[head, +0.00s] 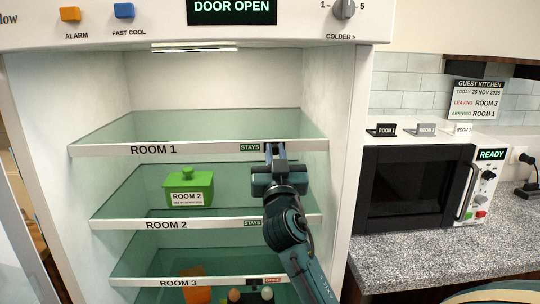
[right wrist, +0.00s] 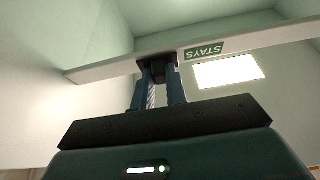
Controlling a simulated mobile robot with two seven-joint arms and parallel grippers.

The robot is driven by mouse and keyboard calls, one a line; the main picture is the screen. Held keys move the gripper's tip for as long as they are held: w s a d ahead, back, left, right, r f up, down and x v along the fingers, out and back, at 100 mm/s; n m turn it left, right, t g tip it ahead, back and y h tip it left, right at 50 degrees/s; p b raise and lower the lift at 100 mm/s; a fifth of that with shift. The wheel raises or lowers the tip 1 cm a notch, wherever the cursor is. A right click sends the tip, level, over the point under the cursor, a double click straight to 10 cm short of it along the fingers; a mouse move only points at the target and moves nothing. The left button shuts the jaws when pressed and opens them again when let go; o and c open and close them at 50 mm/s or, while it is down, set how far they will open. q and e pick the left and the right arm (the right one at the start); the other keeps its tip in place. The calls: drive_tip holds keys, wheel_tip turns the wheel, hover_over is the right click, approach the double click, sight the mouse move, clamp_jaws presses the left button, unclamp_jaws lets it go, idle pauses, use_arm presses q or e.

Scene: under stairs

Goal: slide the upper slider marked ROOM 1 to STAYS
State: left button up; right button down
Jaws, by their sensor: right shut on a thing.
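The ROOM 1 shelf edge (head: 200,149) is the top one in the open fridge, with a green STAYS label (head: 250,147) showing. My right gripper (head: 275,150) is at this edge, just right of the label. It is shut on the dark upper slider (right wrist: 158,70), seen between the fingertips in the right wrist view. The gripper hides the slider in the head view. The STAYS label (right wrist: 204,51) appears upside down beside the fingers in the right wrist view, uncovered. My left gripper is not in view.
The ROOM 2 shelf (head: 200,224) below also shows STAYS and holds a green lidded box (head: 190,188). The ROOM 3 shelf (head: 220,282) shows an orange-red label and has items below it. A microwave (head: 415,185) stands on the counter at right. The ROOM 1 shelf looks empty.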

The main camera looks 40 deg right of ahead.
drive_tip(key=c, duration=1.4)
unclamp_jaws()
drive_tip(key=shift+s+d, duration=0.15)
drive_tip(key=shift+d, duration=0.05)
drive_tip(key=shift+c, duration=0.2)
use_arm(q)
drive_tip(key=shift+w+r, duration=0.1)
use_arm(e)
drive_tip(key=shift+o, duration=0.2)
drive_tip(key=shift+a, duration=0.1)
